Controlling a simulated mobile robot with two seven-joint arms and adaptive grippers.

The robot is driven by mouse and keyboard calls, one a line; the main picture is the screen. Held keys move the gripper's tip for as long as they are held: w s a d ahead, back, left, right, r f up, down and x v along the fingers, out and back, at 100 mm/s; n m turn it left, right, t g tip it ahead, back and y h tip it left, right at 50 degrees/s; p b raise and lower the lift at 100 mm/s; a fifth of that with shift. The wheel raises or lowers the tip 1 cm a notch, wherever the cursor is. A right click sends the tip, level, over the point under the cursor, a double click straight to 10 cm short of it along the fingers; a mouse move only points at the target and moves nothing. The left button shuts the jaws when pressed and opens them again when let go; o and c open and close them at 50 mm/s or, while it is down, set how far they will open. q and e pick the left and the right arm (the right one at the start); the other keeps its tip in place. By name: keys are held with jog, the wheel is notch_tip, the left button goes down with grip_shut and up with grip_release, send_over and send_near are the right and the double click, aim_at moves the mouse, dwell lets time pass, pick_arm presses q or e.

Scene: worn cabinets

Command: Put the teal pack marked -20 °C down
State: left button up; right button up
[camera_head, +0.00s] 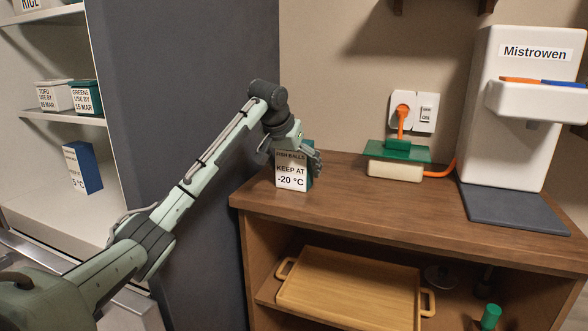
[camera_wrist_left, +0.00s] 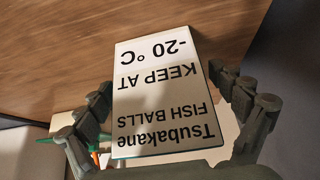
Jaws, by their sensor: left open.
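The teal pack (camera_head: 291,176) stands upright on the wooden counter (camera_head: 400,210), near its left end. Its white label reads fish balls, keep at -20 °C. My left gripper (camera_head: 293,152) is at the upper part of the pack, with its fingers on either side. In the left wrist view the label of the pack (camera_wrist_left: 163,95) shows upside down between the two open fingers of my left gripper (camera_wrist_left: 168,115). Gaps show beside the label, though I cannot tell whether any finger touches the pack. My right gripper is in no view.
A white dispenser (camera_head: 520,130) marked Mistrowen stands at the counter's right. A green-topped box (camera_head: 396,165) with an orange cable sits at the back. A wooden tray (camera_head: 350,290) lies on the shelf below. At left, open shelves (camera_head: 50,125) hold several packs. The counter's middle is clear.

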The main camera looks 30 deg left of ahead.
pick_arm(q)
jog(key=v, duration=1.2)
